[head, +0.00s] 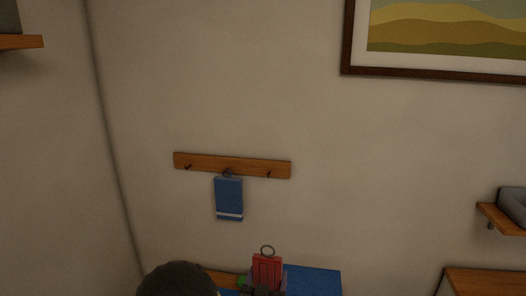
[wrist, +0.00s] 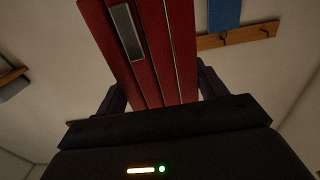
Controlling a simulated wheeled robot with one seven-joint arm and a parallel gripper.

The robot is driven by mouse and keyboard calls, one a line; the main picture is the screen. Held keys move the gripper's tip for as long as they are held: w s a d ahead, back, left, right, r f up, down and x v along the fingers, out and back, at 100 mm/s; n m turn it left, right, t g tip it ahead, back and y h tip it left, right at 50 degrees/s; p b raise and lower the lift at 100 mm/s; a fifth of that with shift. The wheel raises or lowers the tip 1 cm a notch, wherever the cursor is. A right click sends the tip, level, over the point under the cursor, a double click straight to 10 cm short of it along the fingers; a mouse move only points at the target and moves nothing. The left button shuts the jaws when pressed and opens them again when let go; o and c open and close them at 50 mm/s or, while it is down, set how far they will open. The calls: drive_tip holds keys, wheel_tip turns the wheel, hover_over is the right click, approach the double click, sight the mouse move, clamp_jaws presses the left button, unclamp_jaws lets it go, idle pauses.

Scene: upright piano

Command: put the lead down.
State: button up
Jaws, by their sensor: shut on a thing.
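The lead (head: 267,268) is a red folded strap bundle with a metal ring at its top. It is upright in my gripper (head: 266,284), at the bottom of the head view, below the hook rail (head: 232,165). In the wrist view the lead (wrist: 152,45) rises between the two dark fingers of my gripper (wrist: 160,92), which is shut on it. A grey metal piece shows on its face. The lead's lower end is hidden by my gripper.
A blue cloth (head: 229,198) hangs from the rail's middle hook; the outer hooks look empty. A flat blue surface (head: 313,281) shows behind my gripper. A wooden shelf (head: 503,220) with a grey object (head: 514,203) and a wooden top (head: 487,283) are at right. A framed picture (head: 440,40) hangs above.

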drive_tip(key=s+d+f+y, duration=0.1)
drive_tip(key=d+f, duration=0.3)
drive_tip(key=f, duration=0.4)
drive_tip(key=s+d+f+n+y, duration=0.1)
drive_tip(key=s+d+f, duration=0.1)
drive_tip(key=d+f, duration=0.3)
drive_tip(key=s+d+f+n+y, duration=0.1)
drive_tip(key=d+f, duration=0.4)
drive_tip(key=f, duration=0.7)
drive_tip(key=shift+s+f, duration=0.2)
drive_tip(key=shift+s, duration=0.3)
drive_tip(key=shift+d, duration=0.1)
